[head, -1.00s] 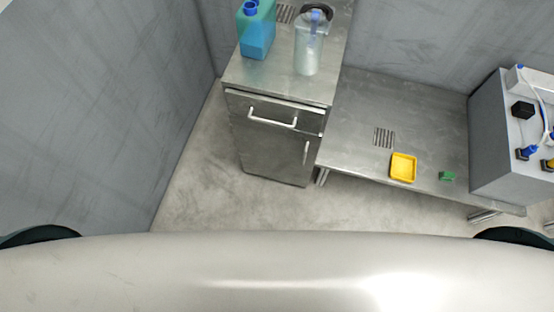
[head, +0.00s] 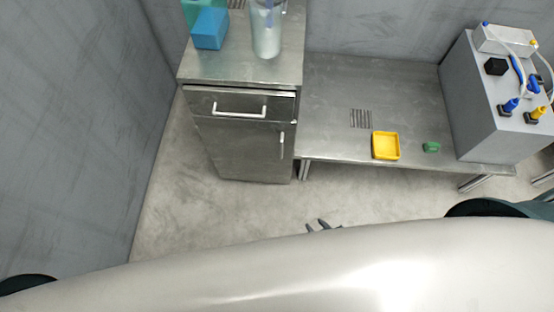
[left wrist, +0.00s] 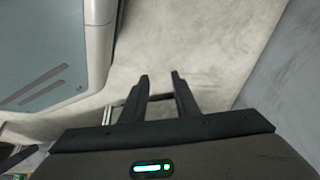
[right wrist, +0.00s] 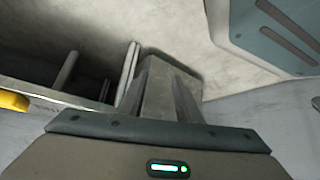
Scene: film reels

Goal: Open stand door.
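The metal stand (head: 240,160) is at the upper left of centre in the head view. Its lower door (head: 235,150) looks shut and has a vertical bar handle (head: 282,145) near its right edge. Above it is a drawer with a horizontal handle (head: 240,111).
A low metal bench (head: 340,90) adjoins the stand on the right, holding a yellow tray (head: 385,157), a green item (head: 431,147) and a grey machine (head: 480,95). A blue container (head: 209,28) and a clear bottle (head: 267,35) are on the stand. Floor in front is clear.

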